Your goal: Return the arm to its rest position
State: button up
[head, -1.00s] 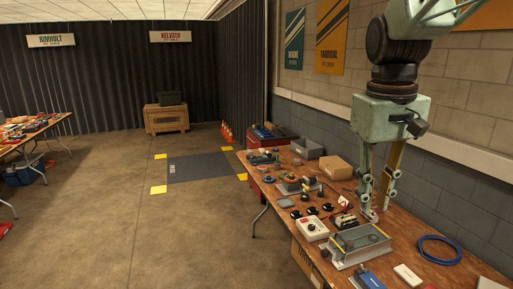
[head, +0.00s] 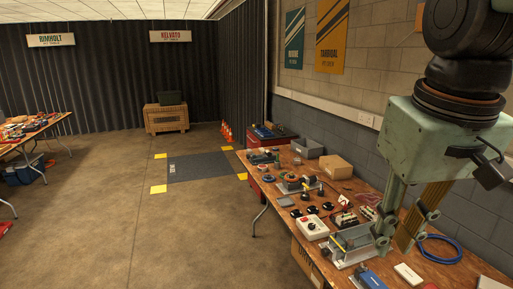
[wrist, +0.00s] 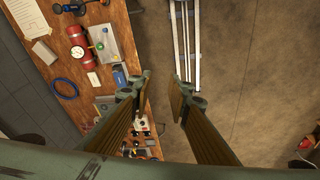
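My gripper (head: 394,243) hangs pointing down at the right of the head view, over the workbench (head: 350,186) and near the camera. In the wrist view my gripper (wrist: 160,92) has its two fingers clearly apart, with no object between them. The gap shows bare floor beyond the bench edge. Part of the bench top is hidden behind the gripper in the head view.
A wall stands behind the bench.

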jog(key=s+a+f+t, duration=0.1)
jog(key=s+a+f, duration=0.1)
jog(key=s, duration=0.9)
jog(key=shift+f+m, duration=0.3)
jog(key=shift+f, duration=0.3)
jog(key=shift+d, duration=0.15)
dwell(0.3)
